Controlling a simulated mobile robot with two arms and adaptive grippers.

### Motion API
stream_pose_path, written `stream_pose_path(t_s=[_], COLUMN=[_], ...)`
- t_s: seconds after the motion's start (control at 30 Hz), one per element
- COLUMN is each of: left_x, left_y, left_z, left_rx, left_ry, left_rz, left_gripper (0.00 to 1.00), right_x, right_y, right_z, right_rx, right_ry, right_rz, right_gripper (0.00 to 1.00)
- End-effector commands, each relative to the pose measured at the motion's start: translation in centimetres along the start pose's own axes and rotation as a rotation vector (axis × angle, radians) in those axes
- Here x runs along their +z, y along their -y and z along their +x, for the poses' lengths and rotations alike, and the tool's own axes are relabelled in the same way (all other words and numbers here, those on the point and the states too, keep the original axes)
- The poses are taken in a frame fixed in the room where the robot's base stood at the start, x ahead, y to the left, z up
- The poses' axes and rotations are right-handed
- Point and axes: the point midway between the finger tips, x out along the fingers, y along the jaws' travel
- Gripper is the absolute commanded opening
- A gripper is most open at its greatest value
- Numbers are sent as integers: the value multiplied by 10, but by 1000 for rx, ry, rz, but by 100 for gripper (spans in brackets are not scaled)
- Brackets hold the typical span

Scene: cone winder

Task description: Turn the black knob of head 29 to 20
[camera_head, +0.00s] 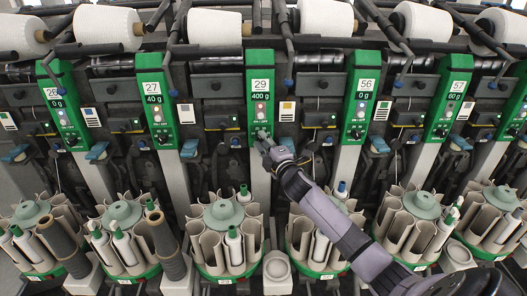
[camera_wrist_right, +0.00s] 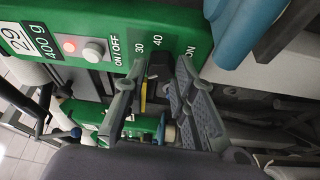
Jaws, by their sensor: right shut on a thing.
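Head 29 is a green panel (camera_head: 261,85) in the middle of the head view, with a label 29, a 400 g display and small buttons. My right gripper (camera_head: 265,137) is at the panel's lower end and hides the black knob there. In the right wrist view the panel (camera_wrist_right: 115,25) appears turned sideways, with the marks 30, 40 and ON/OFF printed on it. The black knob (camera_wrist_right: 159,69) shows partly between the fingertips of my right gripper (camera_wrist_right: 158,74), which is shut on it. The knob's pointer and the 20 mark cannot be made out. My left gripper is not in view.
Similar green heads stand on both sides, among them 27 (camera_head: 154,88) and 56 (camera_head: 361,95). White yarn cones (camera_head: 215,26) lie above. Round bobbin magazines (camera_head: 224,212) stand below, near my right forearm. A blue part (camera_wrist_right: 240,25) is close to the gripper.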

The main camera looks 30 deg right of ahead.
Motion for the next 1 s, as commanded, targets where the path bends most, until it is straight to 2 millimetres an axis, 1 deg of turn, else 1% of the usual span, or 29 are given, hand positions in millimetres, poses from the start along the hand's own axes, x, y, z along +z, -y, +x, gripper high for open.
stream_pose_path(t_s=[0.03, 0.3, 0.5, 0.9, 0.93, 1.0], left_x=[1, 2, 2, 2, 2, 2], left_y=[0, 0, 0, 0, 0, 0], left_z=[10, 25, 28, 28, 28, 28], left_rx=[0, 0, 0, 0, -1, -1], left_ry=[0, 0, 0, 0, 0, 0], left_rz=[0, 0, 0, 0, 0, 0], left_gripper=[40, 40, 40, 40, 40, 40], right_x=[0, 0, 0, 0, 0, 0], right_y=[7, 5, 4, 3, 3, 3], right_z=[0, 0, 0, 0, 0, 0], right_rx=[10, 55, 68, 69, 69, 69], right_ry=[1, 2, 2, 2, 2, 2], right_rz=[30, 140, 173, 178, 178, 178], right_gripper=[0, 0, 0, 0, 25, 30])
